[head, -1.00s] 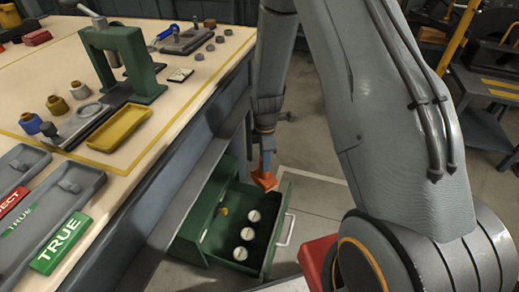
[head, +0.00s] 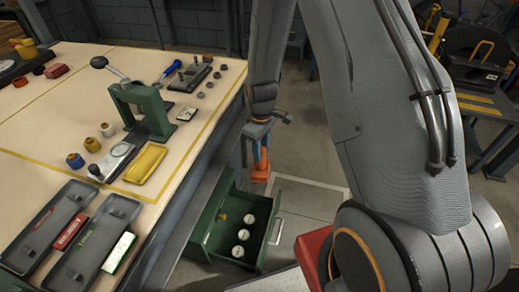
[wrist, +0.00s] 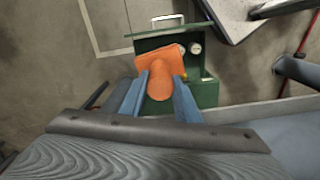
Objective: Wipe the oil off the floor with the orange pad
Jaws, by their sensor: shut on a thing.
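My gripper (head: 260,158) hangs down beside the workbench, above the open green drawer. It is shut on the orange pad (head: 261,173), gripping its upright handle. In the wrist view the orange pad (wrist: 161,75) shows between the two blue fingers (wrist: 157,98), its flat face pointing away from me. The pad is in the air, and it covers part of the drawer below. I cannot make out any oil on the grey floor (head: 312,205) in these frames.
The open green drawer (head: 275,246) holds several round white-topped things and juts into the floor space. The workbench (head: 205,125) stands left, carrying a green press (head: 153,118), trays and small parts. A dark stand with yellow stripes (head: 478,105) is at the right. Pale lines mark the open floor.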

